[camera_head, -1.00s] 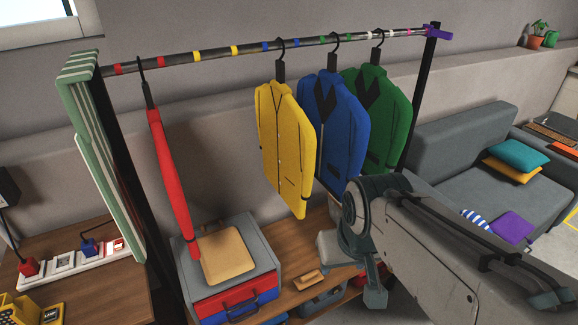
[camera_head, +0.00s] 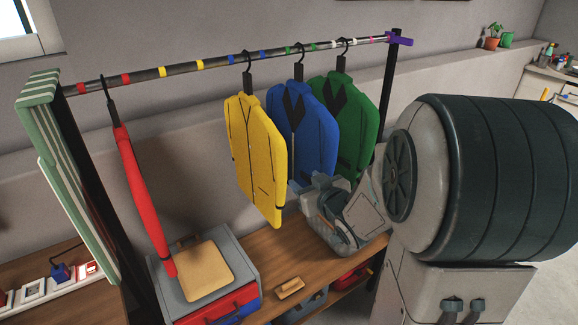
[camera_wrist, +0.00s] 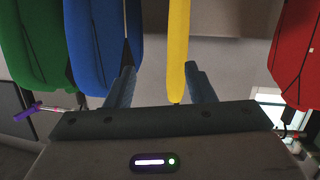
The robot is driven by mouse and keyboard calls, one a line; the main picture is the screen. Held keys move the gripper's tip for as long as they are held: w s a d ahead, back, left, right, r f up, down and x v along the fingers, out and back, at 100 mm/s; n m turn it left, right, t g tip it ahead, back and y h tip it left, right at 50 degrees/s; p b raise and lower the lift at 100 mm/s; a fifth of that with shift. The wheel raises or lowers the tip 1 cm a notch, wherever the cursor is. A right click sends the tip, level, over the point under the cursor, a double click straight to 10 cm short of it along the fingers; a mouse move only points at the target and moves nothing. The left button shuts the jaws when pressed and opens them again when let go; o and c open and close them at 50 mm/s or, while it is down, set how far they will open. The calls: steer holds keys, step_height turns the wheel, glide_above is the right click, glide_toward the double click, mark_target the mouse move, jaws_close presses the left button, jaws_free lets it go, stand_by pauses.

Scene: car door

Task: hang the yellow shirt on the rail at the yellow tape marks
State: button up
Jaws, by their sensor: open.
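The yellow shirt (camera_head: 256,160) hangs upright on a dark hanger, its hook on the rail (camera_head: 215,63) between two blue tape marks. The yellow tape marks (camera_head: 162,72) (camera_head: 200,64) are further left on the rail, with bare rail between them. My gripper (camera_head: 312,187) is right of the yellow shirt's lower half, in front of the blue shirt's lower part. In the wrist view my gripper (camera_wrist: 161,82) is open, and the yellow shirt (camera_wrist: 177,50) shows edge-on between its fingers in the picture. I cannot tell whether the shirt is within the jaws.
The blue shirt (camera_head: 305,130) and green shirt (camera_head: 345,120) hang to the right. A red shirt (camera_head: 143,185) hangs edge-on at the left. Rack posts (camera_head: 86,170) stand at both ends. A grey case (camera_head: 205,280) and wooden bench (camera_head: 310,255) are below.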

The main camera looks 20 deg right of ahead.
mark_target(273, 151)
steer(key=w+a+y+p, duration=0.1)
steer(key=w, duration=0.3)
steer(key=w+a+r+t+y+p, duration=0.1)
steer(key=w+a, duration=0.1)
steer(key=w, duration=0.2)
steer(key=w+a+t+y+p, duration=0.1)
steer(key=w+a, duration=0.1)
steer(key=w, duration=0.3)
steer(key=shift+a+r+n+p, duration=0.2)
steer(key=shift+r+n+p, duration=0.05)
steer(key=shift+n+p, duration=0.15)
jaws_close()
steer(key=shift+r, duration=0.4)
steer(key=shift+f+b, duration=0.35)
steer(key=shift+b, duration=0.5)
